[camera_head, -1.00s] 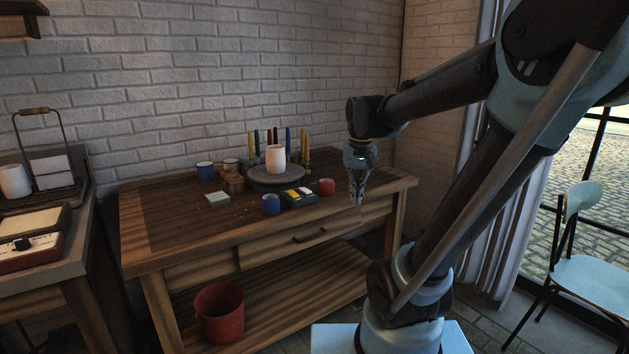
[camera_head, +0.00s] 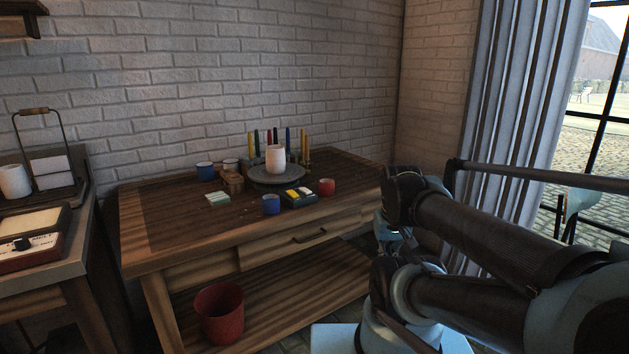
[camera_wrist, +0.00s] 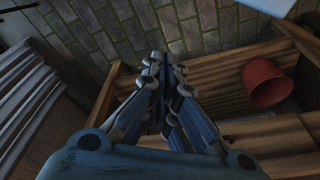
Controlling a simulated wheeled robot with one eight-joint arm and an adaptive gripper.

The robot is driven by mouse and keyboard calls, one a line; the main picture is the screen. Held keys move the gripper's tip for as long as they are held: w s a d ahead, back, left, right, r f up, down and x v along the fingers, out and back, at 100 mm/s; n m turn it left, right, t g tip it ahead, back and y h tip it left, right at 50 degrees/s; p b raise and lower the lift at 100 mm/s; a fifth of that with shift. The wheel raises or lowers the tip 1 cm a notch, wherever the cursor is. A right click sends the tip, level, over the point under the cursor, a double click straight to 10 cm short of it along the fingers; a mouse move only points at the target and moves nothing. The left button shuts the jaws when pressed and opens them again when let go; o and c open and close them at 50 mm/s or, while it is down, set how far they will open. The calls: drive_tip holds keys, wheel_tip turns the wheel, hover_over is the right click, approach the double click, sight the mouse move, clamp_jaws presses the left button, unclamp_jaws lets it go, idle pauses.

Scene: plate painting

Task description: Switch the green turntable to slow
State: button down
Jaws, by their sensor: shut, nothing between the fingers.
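A round turntable (camera_head: 262,180) stands toward the back of the wooden table in the head view. It looks grey, and I cannot make out green on it. A white cup (camera_head: 276,160) stands upright on it. No speed switch on the turntable can be made out. My gripper (camera_wrist: 168,62) is shut and empty in the wrist view, pointing down past the table's edge above the brick floor. In the head view my gripper is mostly hidden by my arm, right of the table and well apart from the turntable.
A red bucket (camera_head: 220,313) stands on the table's lower shelf. A red and cream box with a black knob (camera_head: 22,244) sits on the left bench.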

drive_tip(key=shift+w+r, duration=0.1)
wheel_tip(320, 180, up, 23)
drive_tip(key=n+g, duration=0.2)
drive_tip(key=n, duration=2.3)
hover_over(299, 192)
drive_tip(key=shift+w+d, duration=0.1)
drive_tip(key=shift+w, duration=0.05)
drive_tip(key=shift+f, duration=0.25)
wheel_tip(299, 192, down, 14)
drive_tip(key=shift+r, duration=0.1)
